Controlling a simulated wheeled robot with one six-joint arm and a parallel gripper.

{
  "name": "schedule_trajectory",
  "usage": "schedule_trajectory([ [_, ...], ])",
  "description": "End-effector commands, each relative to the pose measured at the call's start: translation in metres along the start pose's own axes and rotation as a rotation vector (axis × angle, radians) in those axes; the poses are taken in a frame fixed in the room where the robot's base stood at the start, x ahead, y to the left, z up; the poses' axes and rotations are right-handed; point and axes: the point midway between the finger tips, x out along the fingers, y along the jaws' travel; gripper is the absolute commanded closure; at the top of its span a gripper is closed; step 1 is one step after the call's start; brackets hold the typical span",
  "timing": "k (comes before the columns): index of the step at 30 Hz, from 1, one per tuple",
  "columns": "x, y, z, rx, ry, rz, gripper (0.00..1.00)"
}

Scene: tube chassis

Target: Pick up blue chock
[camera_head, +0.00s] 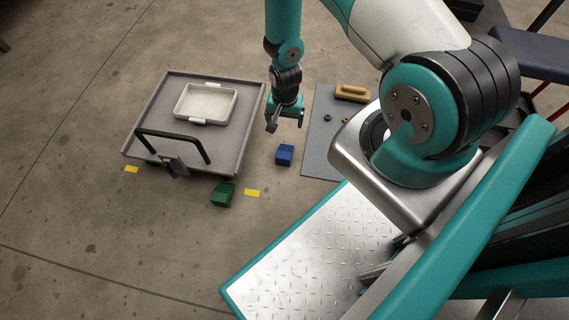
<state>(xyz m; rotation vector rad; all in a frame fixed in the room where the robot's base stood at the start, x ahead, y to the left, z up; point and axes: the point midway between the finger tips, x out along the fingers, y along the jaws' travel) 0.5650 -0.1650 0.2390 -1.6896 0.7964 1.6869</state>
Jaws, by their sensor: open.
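The blue chock (285,155) is a small block on the concrete floor, between a grey cart and a grey mat. My gripper (286,125) points down a little above and behind it in the head view. The jaws are open with nothing between them, and they look apart from the chock. The exact height of the gripper over the floor is hard to tell from this one view.
A green chock (222,194) lies nearer, at the front of the grey cart (248,130), which bears a white tray (206,103) and a black handle. Yellow floor marks (252,193) lie nearby.

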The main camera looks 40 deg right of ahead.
Motion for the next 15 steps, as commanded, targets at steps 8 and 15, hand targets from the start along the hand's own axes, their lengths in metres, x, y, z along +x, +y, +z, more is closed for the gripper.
schedule_trajectory([
  [8,0.06,0.008,0.001,0.021,0.003,0.009,0.11],
  [15,0.114,0.008,0.001,0.02,0.002,0.009,0.11],
])
